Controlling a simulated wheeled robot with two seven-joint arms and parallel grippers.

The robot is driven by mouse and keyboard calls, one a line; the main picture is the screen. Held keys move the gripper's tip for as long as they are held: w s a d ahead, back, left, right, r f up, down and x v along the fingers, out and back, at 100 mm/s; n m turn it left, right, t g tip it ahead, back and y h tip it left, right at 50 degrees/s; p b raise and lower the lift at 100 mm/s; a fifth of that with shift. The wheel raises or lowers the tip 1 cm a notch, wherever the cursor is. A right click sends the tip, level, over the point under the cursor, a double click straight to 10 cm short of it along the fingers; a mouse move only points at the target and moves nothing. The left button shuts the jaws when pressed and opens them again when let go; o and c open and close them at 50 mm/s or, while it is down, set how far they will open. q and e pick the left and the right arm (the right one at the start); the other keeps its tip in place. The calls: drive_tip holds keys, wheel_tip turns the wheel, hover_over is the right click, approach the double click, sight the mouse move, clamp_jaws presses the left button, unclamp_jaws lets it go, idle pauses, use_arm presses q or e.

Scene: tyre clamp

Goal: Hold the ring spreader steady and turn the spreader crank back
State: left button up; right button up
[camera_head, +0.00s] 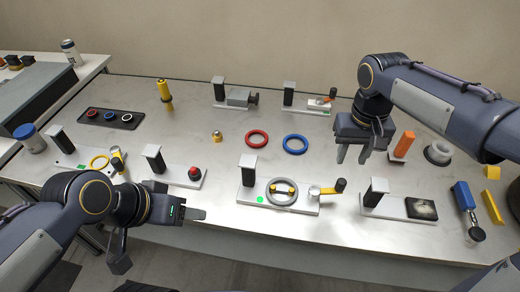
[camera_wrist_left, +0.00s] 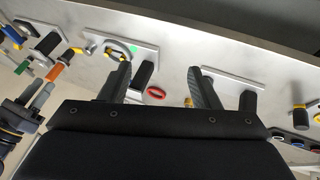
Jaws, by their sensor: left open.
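The ring spreader (camera_head: 247,198) is a pale base plate with a dark upright post, a green dot and a grey ring (camera_head: 283,206) around yellow jaws, at the table's front middle. Its crank (camera_head: 325,190) has a yellow arm and black knob, at the plate's right end. In the left wrist view the spreader plate (camera_wrist_left: 147,55) lies beyond the fingers, at upper left. My left gripper (camera_head: 160,234) is open and empty at the front edge, left of the spreader; its spread fingers show in the wrist view (camera_wrist_left: 162,86). My right gripper (camera_head: 354,153) is open, above the table, behind and right of the crank.
A red-button fixture (camera_head: 183,183) stands between my left arm and the spreader. A post fixture with a dark pad (camera_head: 422,208) is at right. Red (camera_head: 257,138) and blue (camera_head: 295,144) rings lie behind the spreader. An orange block (camera_head: 403,145) stands beside my right gripper.

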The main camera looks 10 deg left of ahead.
use_arm(q)
drive_tip(key=w+r+m+g+y, duration=0.1)
drive_tip(key=w+r+m+g, duration=0.1)
drive_tip(key=w+m, duration=0.45)
drive_tip(key=m+g+y, duration=0.2)
drive_tip(key=m, duration=0.7)
hover_over(248, 160)
drive_tip(key=s+a, duration=0.1)
drive_tip(key=a, duration=0.1)
drive_tip(key=f, duration=0.2)
drive_tip(key=shift+s+f, duration=0.2)
drive_tip(key=shift+f, duration=0.1)
drive_tip(key=shift+w+d+f+m+g+y, duration=0.35)
drive_tip(key=shift+w+d+f+m, duration=0.25)
drive_tip(key=shift+d+f+m, duration=0.3)
drive_tip(key=shift+d+f+m+g, duration=0.1)
drive_tip(key=shift+f+m+g, duration=0.2)
drive_tip(key=shift+f, duration=0.3)
wheel_tip(248, 160, down, 7)
drive_tip(key=shift+f, duration=0.15)
drive_tip(key=shift+c, duration=0.3)
